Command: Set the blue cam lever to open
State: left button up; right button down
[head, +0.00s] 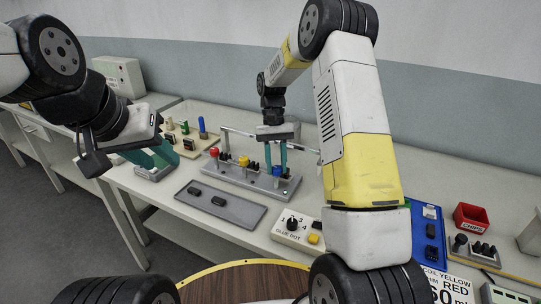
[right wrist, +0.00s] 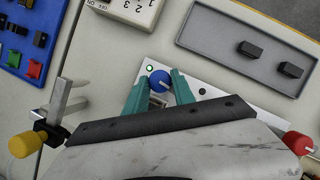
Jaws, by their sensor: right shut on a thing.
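The blue cam lever (head: 277,171) has a round blue knob and stands at the right end of a grey fixture plate (head: 255,184). My right gripper (head: 276,160) comes down over it from above. In the right wrist view its two teal fingers (right wrist: 158,88) are shut on the blue cam lever, one on each side of the knob (right wrist: 158,79). The lever's lower part is mostly hidden by the fingers. My left gripper (head: 158,156) is at the left above the bench, with its teal fingers apart and empty.
A red-knobbed lever (head: 214,153) and a yellow-knobbed lever (head: 244,160) stand left of the blue one. A grey tray (head: 232,220) with dark blocks and a white dial box (head: 297,228) lie in front. A yellow-tipped clamp (right wrist: 27,145) shows in the right wrist view.

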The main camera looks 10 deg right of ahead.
jog(key=shift+n+h, duration=0.3)
jog(key=shift+n, duration=0.5)
jog(key=c, duration=1.1)
grip_release()
jog(key=shift+o, duration=0.2)
jog(key=v, duration=0.7)
jog(key=shift+r, duration=0.4)
jog(key=shift+w+a, duration=0.1)
jog(key=shift+w, duration=0.05)
